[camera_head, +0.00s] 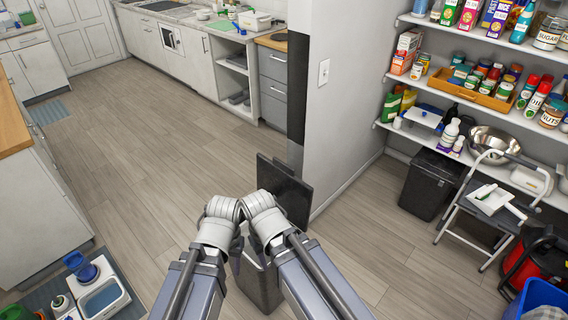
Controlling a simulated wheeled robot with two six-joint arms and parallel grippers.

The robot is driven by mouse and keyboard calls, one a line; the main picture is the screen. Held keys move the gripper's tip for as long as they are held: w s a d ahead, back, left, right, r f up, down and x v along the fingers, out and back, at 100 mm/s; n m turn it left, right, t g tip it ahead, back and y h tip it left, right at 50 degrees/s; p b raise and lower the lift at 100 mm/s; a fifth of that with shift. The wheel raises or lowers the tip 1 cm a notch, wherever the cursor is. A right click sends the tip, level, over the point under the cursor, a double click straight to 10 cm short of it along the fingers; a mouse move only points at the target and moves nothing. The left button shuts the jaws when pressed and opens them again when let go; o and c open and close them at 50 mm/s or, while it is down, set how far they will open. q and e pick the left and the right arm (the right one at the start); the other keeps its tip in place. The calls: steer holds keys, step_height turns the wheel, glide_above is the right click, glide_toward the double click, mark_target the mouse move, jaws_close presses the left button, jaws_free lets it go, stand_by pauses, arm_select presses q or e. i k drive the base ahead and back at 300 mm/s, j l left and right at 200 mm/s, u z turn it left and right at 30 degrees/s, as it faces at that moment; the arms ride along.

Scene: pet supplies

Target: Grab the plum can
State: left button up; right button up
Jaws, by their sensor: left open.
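I cannot make out a plum can in this view. My two arms come in from the bottom centre, and their wrists bend down close together over a dark bin (262,284). My left gripper (236,256) points down beside the bin's near left side, mostly hidden by my wrist. It is open, and I see nothing between its fingers. My right gripper is hidden behind its own wrist and arm, so its jaws do not show.
The bin's dark lid (286,194) stands raised by the wall end (330,125). Pantry shelves (500,60), a black bin (431,184) and a step stool (490,205) are at the right. A grey mat (45,297) holds pet items. The middle floor is clear.

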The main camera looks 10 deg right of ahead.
mark_target(417, 72)
steer(key=z, duration=1.25)
steer(key=i+z, duration=0.15)
steer(key=i, duration=0.75)
steer(key=i+z, duration=0.45)
steer(key=i, duration=0.9)
steer(key=i+j+z, duration=0.35)
steer(key=i+j, duration=0.35)
steer(key=j, duration=0.7)
steer(key=i, duration=0.4)
steer(key=j+z, duration=0.05)
